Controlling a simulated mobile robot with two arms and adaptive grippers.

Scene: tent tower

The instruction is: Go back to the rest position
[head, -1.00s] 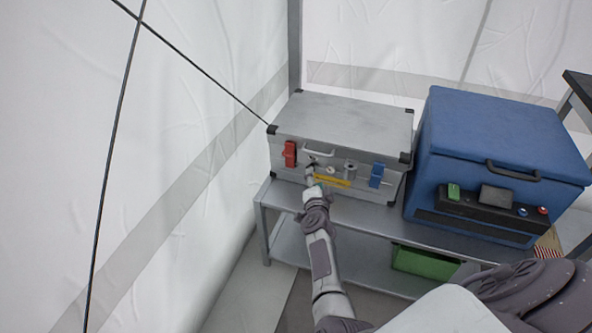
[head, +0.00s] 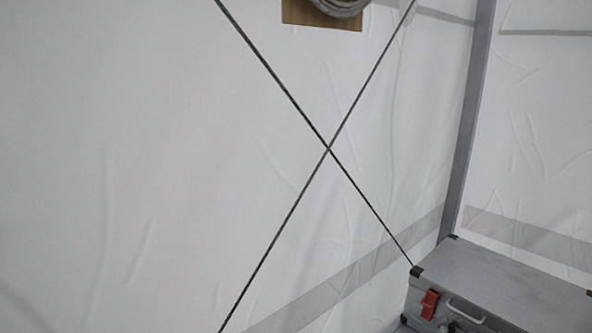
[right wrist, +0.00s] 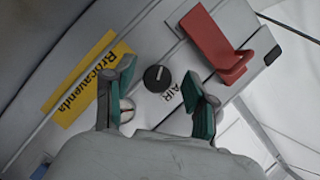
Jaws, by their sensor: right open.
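My right gripper (right wrist: 162,95) is open and empty in the right wrist view. Its two teal-padded fingers are spread in front of the grey case's front panel (right wrist: 70,135). A red latch (right wrist: 220,45) is at the upper right and a yellow label (right wrist: 85,85) at the left. In the head view the grey case (head: 515,280) is cut off at the lower right. My left gripper is not in view.
Two dark crossed cables (head: 328,149) run along the white tent wall (head: 150,150). A grey metal post (head: 468,120) stands behind the case. A brown board (head: 300,14) with a grey coiled item is at the top edge.

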